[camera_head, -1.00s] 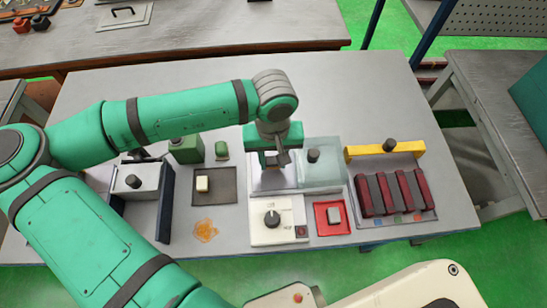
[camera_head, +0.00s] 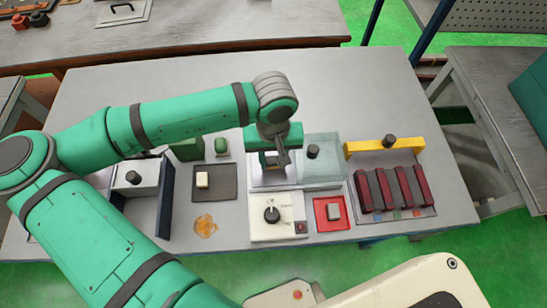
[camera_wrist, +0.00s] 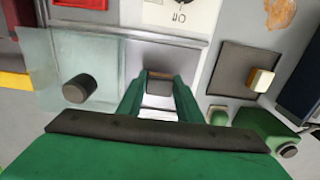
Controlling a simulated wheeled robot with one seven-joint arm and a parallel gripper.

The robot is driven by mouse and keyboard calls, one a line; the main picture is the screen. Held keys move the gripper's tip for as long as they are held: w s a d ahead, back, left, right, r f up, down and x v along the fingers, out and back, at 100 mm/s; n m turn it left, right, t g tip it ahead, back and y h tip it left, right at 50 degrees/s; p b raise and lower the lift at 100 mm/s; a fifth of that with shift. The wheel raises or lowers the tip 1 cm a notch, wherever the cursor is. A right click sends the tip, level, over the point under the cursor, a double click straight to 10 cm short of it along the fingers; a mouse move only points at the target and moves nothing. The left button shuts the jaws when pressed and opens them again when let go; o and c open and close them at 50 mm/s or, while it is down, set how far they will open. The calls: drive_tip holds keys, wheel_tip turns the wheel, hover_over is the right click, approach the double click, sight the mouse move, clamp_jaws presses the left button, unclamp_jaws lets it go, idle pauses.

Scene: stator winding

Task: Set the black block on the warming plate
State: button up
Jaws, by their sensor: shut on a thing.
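The warming plate (camera_head: 262,178) is a pale metal square at the back of a white unit with a black dial. It also shows in the wrist view (camera_wrist: 140,58). My gripper (camera_head: 277,165) is over this plate, pointing down. In the wrist view my gripper (camera_wrist: 160,82) is shut on a small dark grey block (camera_wrist: 160,88), which I take for the black block. The fingers and the gripper body hide part of it. I cannot tell whether its underside touches the plate.
A clear cover with a dark knob (camera_head: 313,152) lies just right of the plate. Left is a dark mat (camera_head: 228,190) with a cream block (camera_head: 203,180). A red tray (camera_head: 320,224) is at front right. A yellow-handled rack (camera_head: 415,150) stands right. The table's back is clear.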

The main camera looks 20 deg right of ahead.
drive_tip(key=shift+w+f, duration=0.1)
drive_tip(key=shift+f, duration=0.3)
idle(0.7)
idle(0.4)
drive_tip(key=o, duration=1.4)
drive_tip(key=shift+c, duration=0.2)
drive_tip(key=shift+r, duration=3.5)
